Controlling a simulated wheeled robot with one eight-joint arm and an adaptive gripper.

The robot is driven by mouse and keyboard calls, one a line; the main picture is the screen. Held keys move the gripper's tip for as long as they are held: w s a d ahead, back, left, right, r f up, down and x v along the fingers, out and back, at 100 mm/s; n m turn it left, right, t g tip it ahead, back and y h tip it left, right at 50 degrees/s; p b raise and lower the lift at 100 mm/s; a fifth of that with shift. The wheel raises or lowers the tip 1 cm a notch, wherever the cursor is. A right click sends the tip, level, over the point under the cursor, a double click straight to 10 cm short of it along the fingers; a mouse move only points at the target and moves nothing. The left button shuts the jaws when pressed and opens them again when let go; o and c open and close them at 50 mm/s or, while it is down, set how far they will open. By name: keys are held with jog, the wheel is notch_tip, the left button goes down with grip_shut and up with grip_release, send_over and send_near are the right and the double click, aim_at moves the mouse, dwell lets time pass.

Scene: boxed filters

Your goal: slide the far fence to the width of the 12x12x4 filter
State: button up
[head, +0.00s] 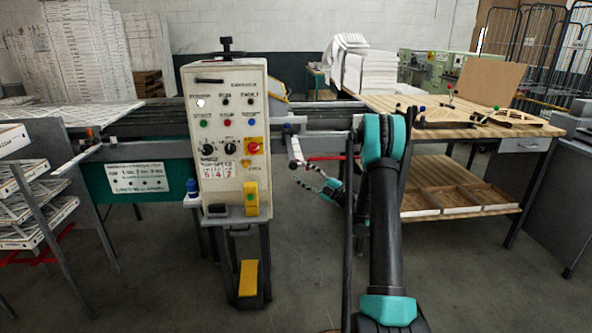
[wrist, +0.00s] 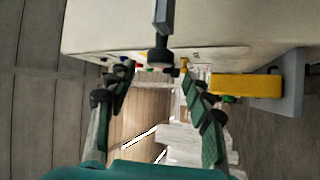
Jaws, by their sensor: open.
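The machine's pale control box (head: 228,130) stands left of centre, with rails (head: 325,113) running behind it to both sides. I cannot tell for certain which part is the far fence. A bar with a red handle (head: 325,157) shows right of the box. My gripper (head: 308,177) is low beside that bar, partly hidden by my arm. In the wrist view my gripper (wrist: 160,95) has its fingers wide apart with nothing between them. The control box (wrist: 200,28) fills the top there, with a black knob (wrist: 162,54) in front. No 12x12x4 label is readable.
A wooden bench (head: 440,115) with trays beneath stands at right. Filter stacks (head: 95,55) stand at back left, and a rack of flat filters (head: 30,190) at front left. A yellow pedal (head: 248,278) is below the box. Floor at front is clear.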

jog(key=v, duration=0.6)
jog(key=shift+s+d+f, duration=0.15)
jog(key=shift+s+d, duration=0.05)
